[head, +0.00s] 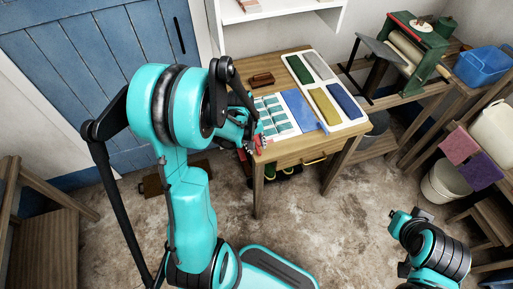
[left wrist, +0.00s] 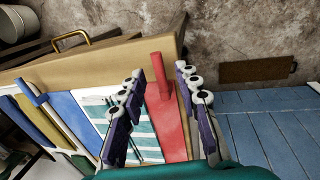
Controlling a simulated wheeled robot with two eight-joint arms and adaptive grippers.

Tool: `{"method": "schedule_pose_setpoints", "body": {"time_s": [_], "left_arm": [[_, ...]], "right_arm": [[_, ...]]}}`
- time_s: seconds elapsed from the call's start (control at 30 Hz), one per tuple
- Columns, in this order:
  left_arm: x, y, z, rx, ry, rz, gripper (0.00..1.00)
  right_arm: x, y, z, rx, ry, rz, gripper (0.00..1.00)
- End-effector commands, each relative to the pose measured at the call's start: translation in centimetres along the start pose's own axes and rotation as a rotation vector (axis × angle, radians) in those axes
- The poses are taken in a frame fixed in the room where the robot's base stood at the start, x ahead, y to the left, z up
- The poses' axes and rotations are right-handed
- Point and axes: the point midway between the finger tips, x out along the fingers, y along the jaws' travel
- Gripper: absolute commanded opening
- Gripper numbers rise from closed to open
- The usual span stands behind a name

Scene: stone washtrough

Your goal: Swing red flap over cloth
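The red flap (left wrist: 170,132) lies along the side of the table, beside the cloth, with a raised red handle (left wrist: 160,72) at its end. The cloth (head: 275,116) is white with teal patches and lies flat on the table; part of it shows in the left wrist view (left wrist: 96,108), behind a finger. My left gripper (left wrist: 158,76) is open, with one finger on each side of the red flap's handle. Contact cannot be told. In the head view the left gripper (head: 257,143) is at the table's left front edge, mostly hidden by my arm.
A blue flap (head: 300,110) lies right of the cloth. A white tray (head: 318,58) with coloured panels fills the table's right side. A brown block (head: 261,79) lies at the back. A brass drawer handle (head: 314,161) is on the table front. A green press (head: 417,40) stands farther right.

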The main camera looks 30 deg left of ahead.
Motion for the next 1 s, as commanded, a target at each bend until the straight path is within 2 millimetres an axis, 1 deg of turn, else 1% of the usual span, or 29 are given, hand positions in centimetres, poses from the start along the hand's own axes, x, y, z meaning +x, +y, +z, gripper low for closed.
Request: {"method": "schedule_pose_setpoints", "body": {"time_s": [0.03, 0.1, 0.33, 0.37, 0.4, 0.47, 0.77, 1.0], "left_arm": [[0.43, 0.01, -0.02, 0.001, 0.000, 0.000, 0.33], [0.62, 0.01, -0.01, 0.001, 0.000, 0.000, 0.33], [0.60, 0.01, 0.00, 0.001, 0.000, 0.000, 0.33], [0.60, 0.01, 0.00, 0.001, 0.000, 0.000, 0.27], [0.59, 0.01, 0.00, 0.001, 0.000, 0.000, 0.17], [0.59, 0.01, 0.00, 0.001, 0.000, 0.000, 0.01], [0.53, 0.07, -0.01, 0.001, 0.001, -0.005, 0.00], [-0.02, 0.68, 0.02, 0.004, 0.000, -0.073, 0.00]], "right_arm": [[0.17, 0.00, 0.12, 0.000, 0.000, 0.000, 0.00], [0.20, 0.00, 0.13, 0.000, 0.000, 0.000, 0.00], [0.15, 0.00, 0.09, 0.000, 0.000, 0.000, 0.00], [0.15, 0.00, 0.10, 0.000, 0.000, 0.000, 0.00], [0.15, 0.00, 0.10, 0.000, 0.000, 0.000, 0.00], [0.15, 0.00, 0.10, 0.000, 0.000, 0.000, 0.00], [0.13, 0.00, 0.08, 0.000, 0.000, 0.000, 0.00], [-0.17, 0.00, -0.13, 0.000, 0.000, 0.000, 0.00]]}}
